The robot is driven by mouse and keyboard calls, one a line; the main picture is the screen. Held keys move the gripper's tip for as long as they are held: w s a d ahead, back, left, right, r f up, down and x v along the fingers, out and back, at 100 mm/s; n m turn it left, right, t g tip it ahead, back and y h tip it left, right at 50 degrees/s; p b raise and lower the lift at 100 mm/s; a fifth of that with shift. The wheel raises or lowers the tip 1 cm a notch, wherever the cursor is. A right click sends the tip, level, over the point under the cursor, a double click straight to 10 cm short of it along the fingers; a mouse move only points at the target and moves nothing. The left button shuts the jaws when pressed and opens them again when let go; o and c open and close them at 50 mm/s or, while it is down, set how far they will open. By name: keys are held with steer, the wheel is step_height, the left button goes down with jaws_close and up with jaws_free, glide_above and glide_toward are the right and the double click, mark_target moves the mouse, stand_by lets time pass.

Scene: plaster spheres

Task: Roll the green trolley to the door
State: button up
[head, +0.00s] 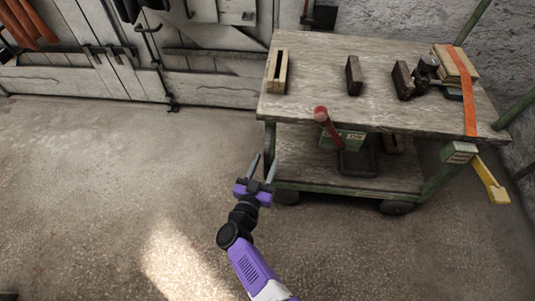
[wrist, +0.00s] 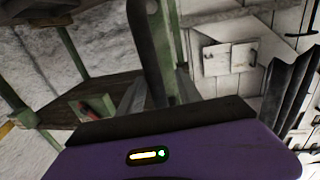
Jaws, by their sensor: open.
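The green trolley (head: 357,192) stands at the right in the head view, with a worn wooden top, a lower shelf and green metal legs. Dark wheels show under its front edge. My gripper (head: 264,165) is open and empty, close to the trolley's front left leg; I cannot tell whether it touches it. In the wrist view a green post (wrist: 174,30) of the trolley rises behind the fingers, and the lower shelf shows at the left. The white plank door (head: 200,88) spans the back left, with dark metal fittings.
Wooden blocks (head: 354,75) and a strapped bundle (head: 455,68) lie on the trolley top. A red-knobbed lever (head: 321,115) rises at its front. A yellow handle (head: 491,180) sticks out at the right, near the wall. The concrete floor (head: 90,190) at the left is clear.

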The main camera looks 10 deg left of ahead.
steer(key=shift+s+a+p, duration=0.25)
steer(key=shift+s+p, duration=0.1)
steer(key=shift+s, duration=0.8)
steer(key=shift+s+a+p, duration=0.25)
steer(key=shift+s+p, duration=0.05)
steer(key=shift+s, duration=0.8)
